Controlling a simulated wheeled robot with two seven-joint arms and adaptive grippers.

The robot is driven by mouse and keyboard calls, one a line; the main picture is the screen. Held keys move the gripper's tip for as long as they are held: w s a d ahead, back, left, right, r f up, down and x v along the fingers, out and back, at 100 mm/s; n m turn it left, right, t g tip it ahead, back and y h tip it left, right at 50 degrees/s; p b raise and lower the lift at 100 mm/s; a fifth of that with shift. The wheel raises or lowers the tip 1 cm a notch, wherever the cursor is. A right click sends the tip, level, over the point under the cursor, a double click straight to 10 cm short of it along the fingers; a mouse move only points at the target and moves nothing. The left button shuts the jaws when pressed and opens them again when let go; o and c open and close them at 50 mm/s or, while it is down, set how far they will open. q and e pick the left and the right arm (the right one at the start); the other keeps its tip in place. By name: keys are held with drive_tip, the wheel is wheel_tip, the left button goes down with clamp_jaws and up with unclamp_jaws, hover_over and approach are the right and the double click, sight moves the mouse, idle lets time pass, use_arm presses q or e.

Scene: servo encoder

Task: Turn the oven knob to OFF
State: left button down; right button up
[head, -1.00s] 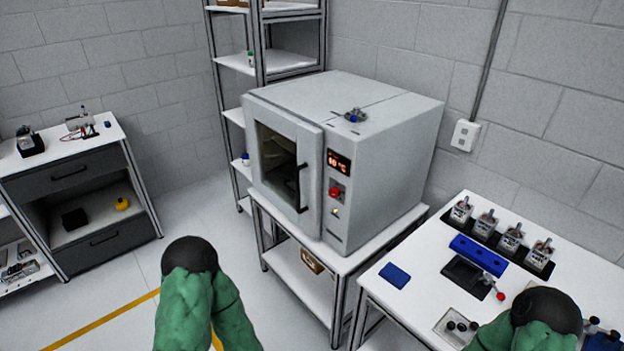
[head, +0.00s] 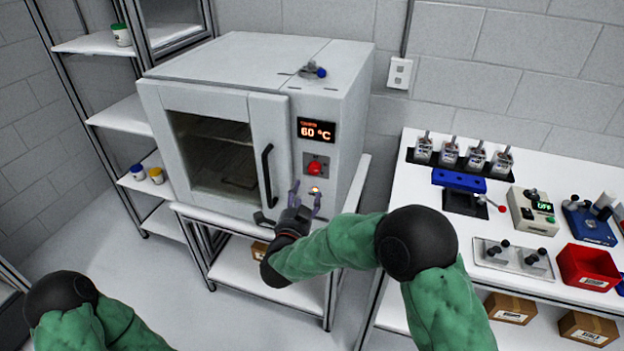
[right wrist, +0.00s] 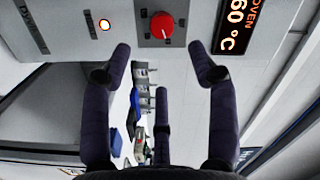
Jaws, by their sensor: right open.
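The oven (head: 240,120) is a grey box with a glass door, standing on a white table. Its red knob (head: 315,168) sits on a small grey plate below the display (head: 316,130), which reads 60 °C. My right gripper (head: 306,196) is open and empty just below the knob. In the right wrist view the red knob (right wrist: 162,25) shows ahead of the spread fingers (right wrist: 165,62), apart from them. I cannot read the marks around the knob. A lit round button (right wrist: 104,24) is beside it. My left arm shows at the lower left; its gripper is out of view.
The oven door's black handle (head: 267,175) is left of the knob, close to my right gripper. A blue-handled valve (head: 316,71) is on the oven top. The right workbench (head: 420,175) holds several devices and a red bin (head: 588,266).

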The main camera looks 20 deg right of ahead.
sight(314, 171)
drive_tip(key=b+x, duration=0.2)
drive_tip(key=x, duration=0.8)
drive_tip(key=shift+w+d+r, duration=0.15)
drive_tip(key=shift+w+d, duration=0.15)
drive_tip(key=c, duration=1.1)
